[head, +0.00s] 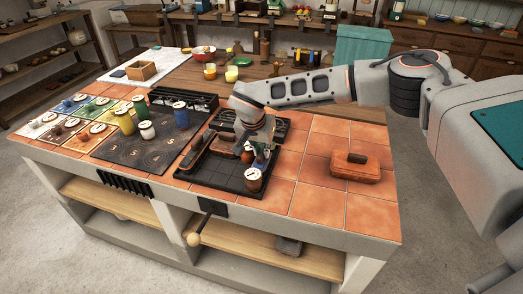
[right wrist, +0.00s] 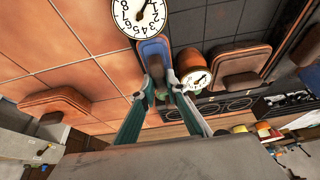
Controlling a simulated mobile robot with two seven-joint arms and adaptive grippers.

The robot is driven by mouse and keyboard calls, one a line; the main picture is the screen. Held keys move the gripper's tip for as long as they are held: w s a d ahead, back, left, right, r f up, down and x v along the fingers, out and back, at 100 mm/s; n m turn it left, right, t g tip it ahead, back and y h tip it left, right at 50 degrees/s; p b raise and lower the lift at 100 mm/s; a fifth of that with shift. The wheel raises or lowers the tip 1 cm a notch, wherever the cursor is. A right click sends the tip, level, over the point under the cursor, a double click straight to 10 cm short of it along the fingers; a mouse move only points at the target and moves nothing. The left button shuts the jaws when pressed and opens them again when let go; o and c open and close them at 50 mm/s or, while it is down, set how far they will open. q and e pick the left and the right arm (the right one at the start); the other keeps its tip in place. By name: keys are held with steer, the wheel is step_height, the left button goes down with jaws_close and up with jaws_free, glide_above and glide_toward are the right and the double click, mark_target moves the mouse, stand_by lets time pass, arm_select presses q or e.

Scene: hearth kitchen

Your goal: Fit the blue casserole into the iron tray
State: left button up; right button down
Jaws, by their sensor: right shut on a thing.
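The iron tray (head: 222,184) is a dark, low tray in the middle of the tiled counter. Its dark floor also shows in the right wrist view (right wrist: 218,18). My right gripper (right wrist: 167,78) is shut on the blue casserole (right wrist: 153,48), at the casserole's brown top part. The casserole is over or in the right part of the tray; I cannot tell whether it touches the floor. In the head view the right gripper (head: 262,152) mostly hides it. My left gripper is not in view.
A brown canister with a dial-like lid (head: 254,180) stands at the tray's front right corner. A second canister (right wrist: 194,76) and a long brown dish (head: 195,156) are in the tray. An orange casserole (head: 355,172) sits on clear tiles to the right. Several jars stand left.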

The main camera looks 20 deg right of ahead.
steer(key=c, duration=2.3)
jaws_free()
steer(key=shift+f, duration=0.1)
